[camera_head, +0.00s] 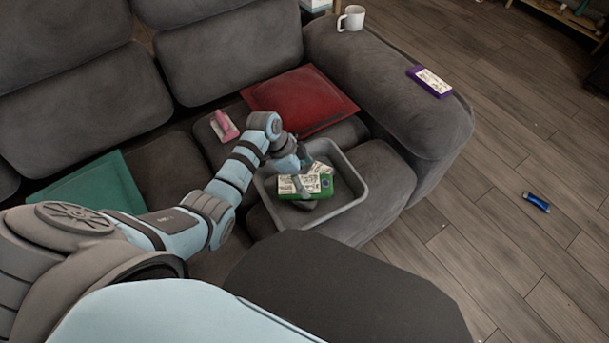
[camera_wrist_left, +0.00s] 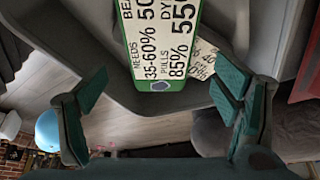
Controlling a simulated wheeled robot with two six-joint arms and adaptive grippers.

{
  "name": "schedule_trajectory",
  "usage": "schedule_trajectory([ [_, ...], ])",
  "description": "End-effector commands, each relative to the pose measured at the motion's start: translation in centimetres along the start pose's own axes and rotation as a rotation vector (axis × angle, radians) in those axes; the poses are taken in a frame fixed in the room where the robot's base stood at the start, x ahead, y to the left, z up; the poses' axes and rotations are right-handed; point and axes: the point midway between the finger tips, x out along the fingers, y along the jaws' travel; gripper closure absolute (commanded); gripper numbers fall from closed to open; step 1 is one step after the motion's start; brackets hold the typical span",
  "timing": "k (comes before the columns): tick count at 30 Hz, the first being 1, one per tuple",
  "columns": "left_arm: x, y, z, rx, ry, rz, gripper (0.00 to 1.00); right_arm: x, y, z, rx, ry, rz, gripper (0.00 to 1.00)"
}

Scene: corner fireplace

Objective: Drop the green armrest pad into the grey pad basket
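The green armrest pad (camera_head: 325,185), with a white printed label, shows within the outline of the grey pad basket (camera_head: 359,196) on the sofa seat. I cannot tell whether it rests on the basket floor. In the left wrist view the pad (camera_wrist_left: 160,50) lies beyond the fingers, with gaps on both sides. My left gripper (camera_head: 303,178) is over the basket at the pad; its fingers (camera_wrist_left: 162,88) are spread apart and hold nothing. A second white-labelled piece (camera_head: 322,168) lies behind the pad, partly covered. My right gripper is out of view.
A red cushion (camera_head: 300,100), a pink object (camera_head: 224,127) and a teal cushion (camera_head: 95,184) are on the sofa. A white mug (camera_head: 351,18) and a purple labelled pad (camera_head: 430,82) sit on the right armrest. A blue object (camera_head: 537,202) lies on the open wooden floor.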

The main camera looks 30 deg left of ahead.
Motion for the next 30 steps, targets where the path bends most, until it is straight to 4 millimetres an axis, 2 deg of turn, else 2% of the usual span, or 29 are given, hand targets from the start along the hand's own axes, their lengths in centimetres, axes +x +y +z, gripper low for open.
schedule_trajectory([
  [6, 0.0, 0.0, 0.0, 0.000, 0.000, 0.000, 0.17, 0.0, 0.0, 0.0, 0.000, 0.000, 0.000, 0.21],
  [9, -0.7, 0.0, 0.0, 0.000, 0.000, -0.001, 0.17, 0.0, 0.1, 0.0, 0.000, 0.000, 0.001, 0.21],
  [11, -1.6, 0.0, 0.0, 0.002, 0.001, -0.002, 0.17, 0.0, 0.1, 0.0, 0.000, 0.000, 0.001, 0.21],
  [18, -8.2, -0.1, 0.1, 0.003, -0.001, -0.005, 0.17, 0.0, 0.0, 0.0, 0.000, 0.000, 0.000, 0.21],
  [21, -10.4, 0.0, 0.1, 0.002, -0.001, -0.003, 0.17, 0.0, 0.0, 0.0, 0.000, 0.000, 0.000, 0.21],
  [25, -11.8, 0.1, 0.1, 0.001, 0.000, -0.001, 0.17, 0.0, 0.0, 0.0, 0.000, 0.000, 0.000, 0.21],
  [30, -12.0, 0.1, 0.0, 0.000, 0.000, 0.001, 0.17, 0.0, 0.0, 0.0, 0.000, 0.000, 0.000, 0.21],
])
